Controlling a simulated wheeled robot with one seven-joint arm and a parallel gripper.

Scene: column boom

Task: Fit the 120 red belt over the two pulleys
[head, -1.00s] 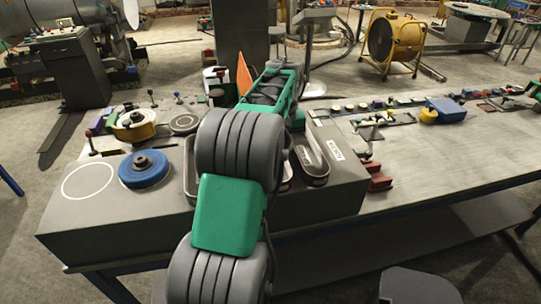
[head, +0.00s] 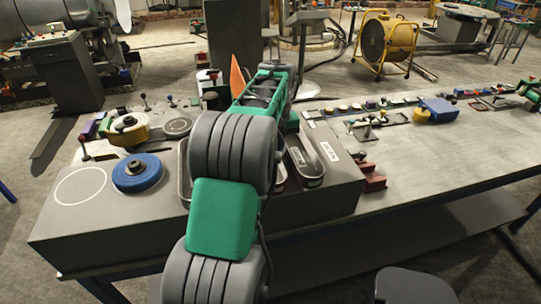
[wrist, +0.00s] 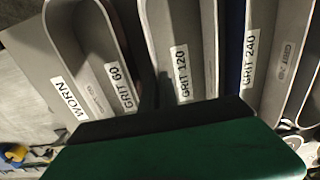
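In the wrist view a loop-shaped belt labelled GRIT 120 (wrist: 181,72) stands in the middle of a row, looking grey rather than red. A GRIT 60 loop (wrist: 120,86) is at its left and a GRIT 240 loop (wrist: 249,60) at its right. Part of my gripper (wrist: 148,92), dark and narrow, points into the row beside the GRIT 120 loop; its opening and any contact cannot be told. My arm hides the gripper in the head view. A blue wheel (head: 137,173) and a yellow-rimmed wheel (head: 128,128) sit left; whether these are the pulleys is unclear.
A WORN label (wrist: 68,98) marks the left end of the row. A grey raised box (head: 110,225) carries the wheels and loops. An orange upright plate (head: 237,76) stands behind my arm. The bench top (head: 440,155) at right is largely clear in front.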

